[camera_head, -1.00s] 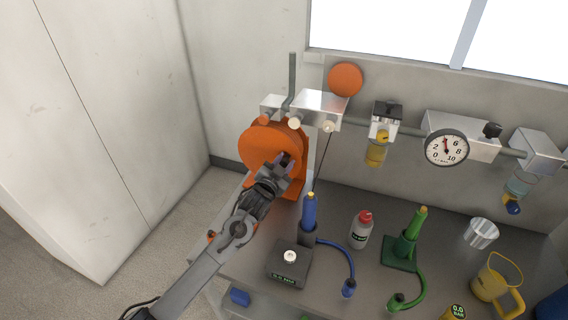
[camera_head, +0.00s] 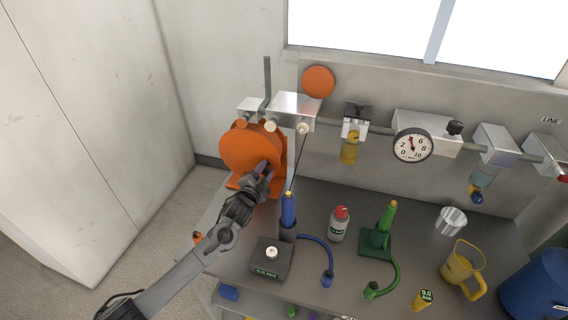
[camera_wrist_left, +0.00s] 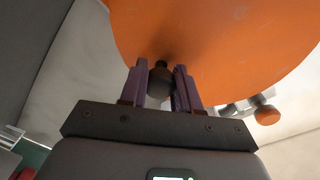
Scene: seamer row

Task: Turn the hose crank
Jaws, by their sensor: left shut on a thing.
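The orange hose reel (camera_head: 243,147) stands at the back left end of the bench, and its round face fills the top of the left wrist view (camera_wrist_left: 215,40). The dark crank knob (camera_wrist_left: 161,82) sticks out from that face. My left gripper (camera_head: 264,170) reaches up to the lower right of the reel. In the left wrist view its purple fingers (camera_wrist_left: 161,88) are on both sides of the knob, shut on it. In the head view the knob is hidden by the gripper. My right gripper is not in view.
On the bench are a blue tool (camera_head: 289,211), a black box (camera_head: 271,259), a white bottle with red cap (camera_head: 339,224), a green stand (camera_head: 377,243), a metal cup (camera_head: 451,220) and a yellow jug (camera_head: 461,268). A gauge (camera_head: 413,145) hangs on the wall pipe.

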